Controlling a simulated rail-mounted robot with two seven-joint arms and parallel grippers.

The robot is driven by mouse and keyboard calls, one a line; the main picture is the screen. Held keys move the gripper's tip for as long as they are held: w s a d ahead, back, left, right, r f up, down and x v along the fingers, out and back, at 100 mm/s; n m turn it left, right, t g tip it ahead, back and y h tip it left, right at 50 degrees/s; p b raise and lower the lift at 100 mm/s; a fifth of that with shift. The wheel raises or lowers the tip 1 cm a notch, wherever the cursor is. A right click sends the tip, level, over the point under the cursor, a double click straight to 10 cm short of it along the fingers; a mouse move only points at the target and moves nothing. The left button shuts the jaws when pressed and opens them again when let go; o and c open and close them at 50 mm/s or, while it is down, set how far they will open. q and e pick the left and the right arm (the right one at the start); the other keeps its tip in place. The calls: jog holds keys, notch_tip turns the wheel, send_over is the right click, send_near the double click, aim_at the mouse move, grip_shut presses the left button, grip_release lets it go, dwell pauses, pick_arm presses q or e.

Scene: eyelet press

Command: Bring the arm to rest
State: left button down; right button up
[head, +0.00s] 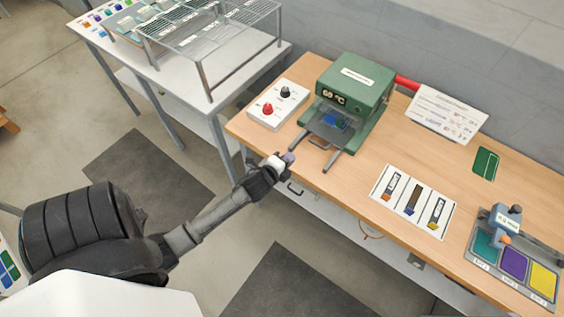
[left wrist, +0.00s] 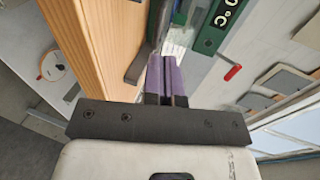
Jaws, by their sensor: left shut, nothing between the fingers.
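My left arm reaches in from the lower left in the head view. Its gripper (head: 288,158) is at the front edge of the wooden bench (head: 355,188), in front of the green press (head: 352,90). The left wrist view shows its two purple fingers (left wrist: 167,78) together, with nothing between them. Part of the press, with its temperature display, shows beyond the fingertips there. In the head view the press display reads about 60 °C, and something blue lies on its lower plate. My right gripper is not in view.
A control box (head: 277,105) with a red and a black knob stands left of the press. A white card (head: 413,201) with several marked strips lies to the right. A blue device (head: 503,224) stands by coloured pads. A wire rack (head: 211,32) stands on the side table.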

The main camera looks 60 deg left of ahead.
pick_arm(q)
jog(key=shift+v, duration=1.65)
jog(key=s+f+n+g, duration=0.35)
jog(key=n+g, duration=0.25)
jog(key=n, duration=0.4)
jog(key=s+d+r+n+g+h, duration=0.1)
jog(key=s+d+r+g+h, duration=0.15)
jog(key=s+d, duration=0.6)
jog(key=s+d+r+n+g+h, duration=0.1)
jog(key=s+d+r+g+h, duration=0.15)
jog(key=s+d, duration=0.6)
notch_tip(320, 180, up, 19)
jog(key=w+d+p, duration=0.1)
jog(key=p, duration=1.8)
jog(key=shift+w+d+t, duration=0.25)
jog(key=shift+w+t, duration=0.05)
jog(key=shift+w, duration=0.05)
